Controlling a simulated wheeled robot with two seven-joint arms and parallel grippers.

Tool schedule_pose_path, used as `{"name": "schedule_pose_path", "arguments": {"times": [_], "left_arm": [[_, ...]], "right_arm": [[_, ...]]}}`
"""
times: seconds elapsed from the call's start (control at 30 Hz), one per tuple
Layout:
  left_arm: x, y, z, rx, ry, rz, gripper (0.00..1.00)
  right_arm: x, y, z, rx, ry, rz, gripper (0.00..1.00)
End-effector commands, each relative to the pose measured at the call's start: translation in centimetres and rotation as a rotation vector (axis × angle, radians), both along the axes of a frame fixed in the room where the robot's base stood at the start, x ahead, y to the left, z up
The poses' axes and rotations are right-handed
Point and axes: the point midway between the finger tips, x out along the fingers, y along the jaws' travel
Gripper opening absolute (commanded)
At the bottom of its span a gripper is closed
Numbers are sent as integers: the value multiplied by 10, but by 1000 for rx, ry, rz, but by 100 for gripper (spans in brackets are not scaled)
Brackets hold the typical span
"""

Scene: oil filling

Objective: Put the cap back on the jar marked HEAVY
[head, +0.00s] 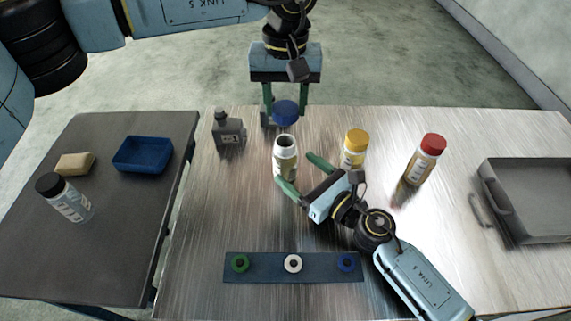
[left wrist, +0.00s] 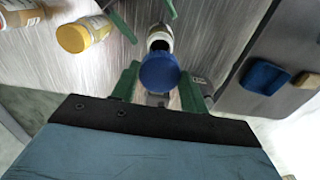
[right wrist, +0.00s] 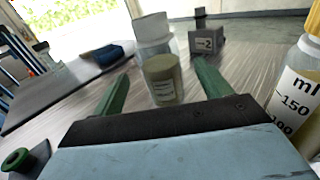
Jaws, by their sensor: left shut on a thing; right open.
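My left gripper (head: 285,110) is shut on a blue cap (head: 286,113), which also shows in the left wrist view (left wrist: 159,70). It holds the cap in the air, above and slightly behind an open, uncapped whitish jar (head: 286,150) in the head view. The jar stands upright on the metal table, its dark mouth facing up. The jar's label shows in the right wrist view (right wrist: 163,82), but I cannot read it. My right gripper (head: 302,173) is open and low over the table. Its fingers point toward the jar, one on each side in the right wrist view, with visible gaps.
A grey bottle (head: 229,130) stands left of the jar. Yellow-capped (head: 354,152) and red-capped (head: 424,163) bottles stand right. A bar with three rings (head: 267,271) lies in front. A metal tray (head: 535,210) is far right. The side table holds a blue tray (head: 143,155), sponge (head: 75,164) and black-capped jar (head: 68,202).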

Motion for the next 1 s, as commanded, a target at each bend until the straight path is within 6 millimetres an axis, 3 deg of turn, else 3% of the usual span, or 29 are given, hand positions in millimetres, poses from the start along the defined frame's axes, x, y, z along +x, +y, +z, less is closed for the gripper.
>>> {"name": "schedule_pose_path", "arguments": {"times": [0.33, 0.8, 1.0], "left_arm": [[0, 0, 0, 0, 0, 0, 24], [0, 0, 0, 0, 0, 0, 24], [0, 0, 0, 0, 0, 0, 24]], "right_arm": [[42, 39, 1, 1, -1, -1, 77], [50, 47, 0, -1, -1, 0, 77], [50, 47, 0, -1, 0, 0, 52]]}}
